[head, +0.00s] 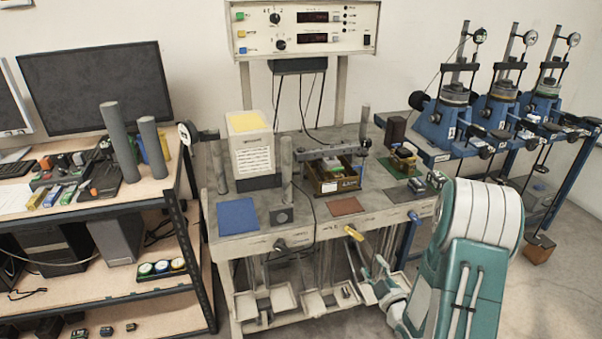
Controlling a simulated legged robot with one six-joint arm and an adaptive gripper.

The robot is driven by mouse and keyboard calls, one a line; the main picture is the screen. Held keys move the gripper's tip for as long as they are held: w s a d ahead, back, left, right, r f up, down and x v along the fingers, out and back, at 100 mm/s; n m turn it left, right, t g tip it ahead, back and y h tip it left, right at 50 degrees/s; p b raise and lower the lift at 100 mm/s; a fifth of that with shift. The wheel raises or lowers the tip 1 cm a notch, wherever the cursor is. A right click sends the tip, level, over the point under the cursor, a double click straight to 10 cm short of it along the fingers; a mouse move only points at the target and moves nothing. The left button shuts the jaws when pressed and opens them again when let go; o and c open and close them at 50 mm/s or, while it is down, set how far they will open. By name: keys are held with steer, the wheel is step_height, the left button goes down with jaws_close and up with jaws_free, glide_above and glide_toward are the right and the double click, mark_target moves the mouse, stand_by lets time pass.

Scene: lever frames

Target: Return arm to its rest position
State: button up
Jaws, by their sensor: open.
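My arm reaches in from the lower right, its large white and teal links folded in front of the bench. My gripper (368,284) is low in front of the lever frame bench (345,228), below the yellow-handled lever (354,233). It is open, and nothing shows between its fingers; it is small here and its fingertips are hard to make out. A dark-handled lever (281,245) sits to the left and a blue-handled lever (413,216) to the right. My own arm link hides the floor at the lower right.
Weight trays (325,302) hang under the bench close to my gripper. A control panel (306,30) stands behind. A shelf desk with a monitor (98,88) is on the left. Blue test machines (440,122) stand on the right. Some floor (568,290) is clear at far right.

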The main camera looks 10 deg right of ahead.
steer(key=a+r+m+g+h, duration=0.1)
steer(key=a+r+m+g, duration=0.15)
steer(key=r, duration=0.45)
steer(key=a+r+m+g+h, duration=0.2)
steer(key=a+r+g, duration=0.15)
steer(key=r, duration=0.25)
steer(key=s+a+r+m+g+y, duration=0.1)
steer(key=s+a+r+m+g, duration=0.1)
steer(key=s, duration=0.9)
steer(key=s+a+r+m+g+y, duration=0.1)
steer(key=s+a+r+m+g, duration=0.2)
steer(key=s+a, duration=0.6)
step_height(320, 180, up, 3)
steer(key=shift+s+f+g, duration=0.1)
steer(key=shift+s+g, duration=0.6)
steer(key=shift+s, duration=0.15)
